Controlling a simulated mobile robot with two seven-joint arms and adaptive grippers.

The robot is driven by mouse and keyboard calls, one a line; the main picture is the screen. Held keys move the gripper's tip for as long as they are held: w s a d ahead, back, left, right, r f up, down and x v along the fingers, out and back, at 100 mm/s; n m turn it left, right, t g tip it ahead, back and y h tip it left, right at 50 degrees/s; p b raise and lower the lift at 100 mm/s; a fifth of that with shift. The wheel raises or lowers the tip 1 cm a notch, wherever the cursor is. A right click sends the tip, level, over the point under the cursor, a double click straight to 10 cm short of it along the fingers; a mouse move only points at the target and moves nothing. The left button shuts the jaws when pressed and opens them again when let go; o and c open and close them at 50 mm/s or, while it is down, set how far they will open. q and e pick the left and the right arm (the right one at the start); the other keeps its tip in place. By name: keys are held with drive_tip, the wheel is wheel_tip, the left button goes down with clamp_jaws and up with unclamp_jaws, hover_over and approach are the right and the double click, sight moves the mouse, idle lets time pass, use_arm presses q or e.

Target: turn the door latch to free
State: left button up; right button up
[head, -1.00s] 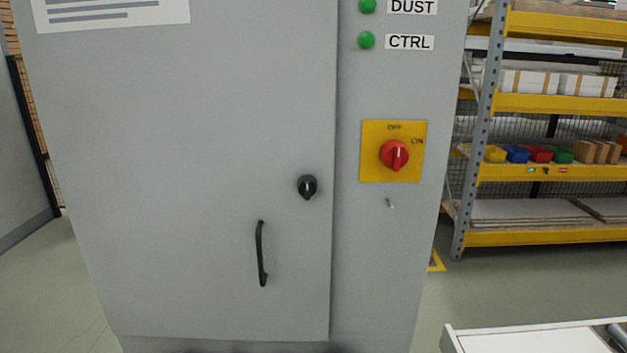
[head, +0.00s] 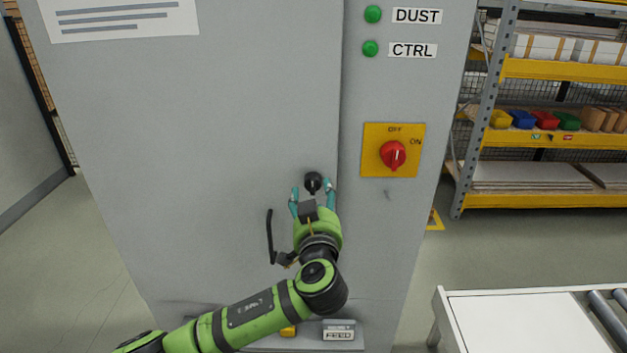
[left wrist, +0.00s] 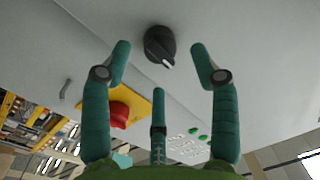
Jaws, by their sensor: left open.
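The door latch (head: 313,182) is a small round black knob with a white mark, on the grey cabinet door (head: 220,130) near its right edge. In the head view my left gripper (head: 312,190) reaches up to it from below, with its teal fingers apart on either side of the lower part of the knob. In the left wrist view the latch (left wrist: 159,45) lies ahead of the open fingers, centred between them. The fingers look empty and apart from the knob. The white mark points to the lower right in that view. My right gripper is not in view.
A black door handle (head: 270,237) is left of my gripper. A red rotary switch (head: 392,155) on a yellow plate is right of the latch. Green lamps (head: 371,48) sit above it. A white table (head: 520,320) and shelving (head: 540,140) stand at the right.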

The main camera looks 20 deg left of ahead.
sight(313, 189)
use_arm(q)
drive_tip(key=p+x, duration=0.1)
drive_tip(key=x, duration=0.2)
drive_tip(key=shift+w+r, duration=0.1)
drive_tip(key=shift+w, duration=0.05)
drive_tip(key=shift+w+a, duration=0.1)
drive_tip(key=shift+w, duration=0.2)
